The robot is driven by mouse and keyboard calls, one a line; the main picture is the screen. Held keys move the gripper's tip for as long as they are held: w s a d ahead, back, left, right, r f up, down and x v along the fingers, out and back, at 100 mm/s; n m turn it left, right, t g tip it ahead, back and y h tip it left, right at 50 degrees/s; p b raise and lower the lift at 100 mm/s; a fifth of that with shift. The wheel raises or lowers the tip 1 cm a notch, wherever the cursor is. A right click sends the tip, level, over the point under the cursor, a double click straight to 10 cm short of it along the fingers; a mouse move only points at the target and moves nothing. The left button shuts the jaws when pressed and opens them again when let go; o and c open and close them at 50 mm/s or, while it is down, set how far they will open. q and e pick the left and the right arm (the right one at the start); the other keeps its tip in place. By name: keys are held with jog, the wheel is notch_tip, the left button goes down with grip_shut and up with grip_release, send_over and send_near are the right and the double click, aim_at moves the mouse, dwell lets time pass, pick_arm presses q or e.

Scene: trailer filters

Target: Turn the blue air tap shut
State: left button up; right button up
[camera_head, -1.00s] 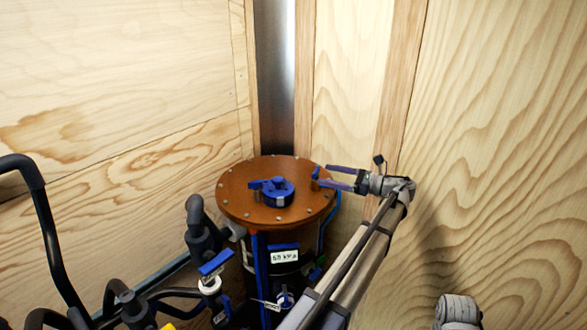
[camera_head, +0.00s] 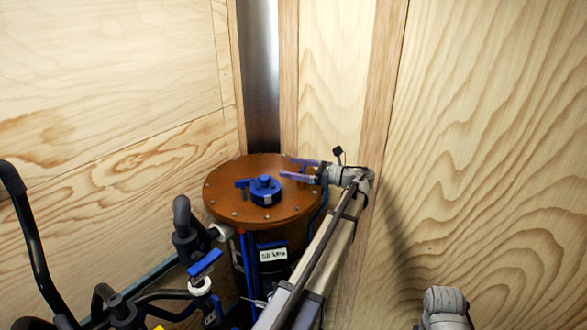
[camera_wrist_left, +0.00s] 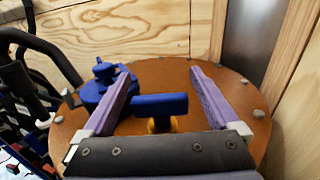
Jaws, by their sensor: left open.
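The blue air tap (camera_wrist_left: 160,105) shows in the left wrist view as a blue bar handle on a brass-coloured stem, standing on the brown round lid (camera_wrist_left: 70,128). My left gripper (camera_wrist_left: 163,78) is open, with one purple finger on each side of the handle. Gaps show between the handle and the fingers. In the head view my left gripper (camera_head: 287,167) reaches over the right edge of the lid (camera_head: 228,203), and I cannot pick out the tap clearly there. My right gripper is not in view.
A round blue fitting (camera_head: 265,190) sits on the lid, left of my gripper. A blue-handled valve (camera_head: 205,263) and black pipes (camera_head: 35,235) stand to the left. Plywood walls (camera_head: 480,130) close in behind and to the right.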

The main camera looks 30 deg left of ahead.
pick_arm(q)
jog(key=c, duration=1.4)
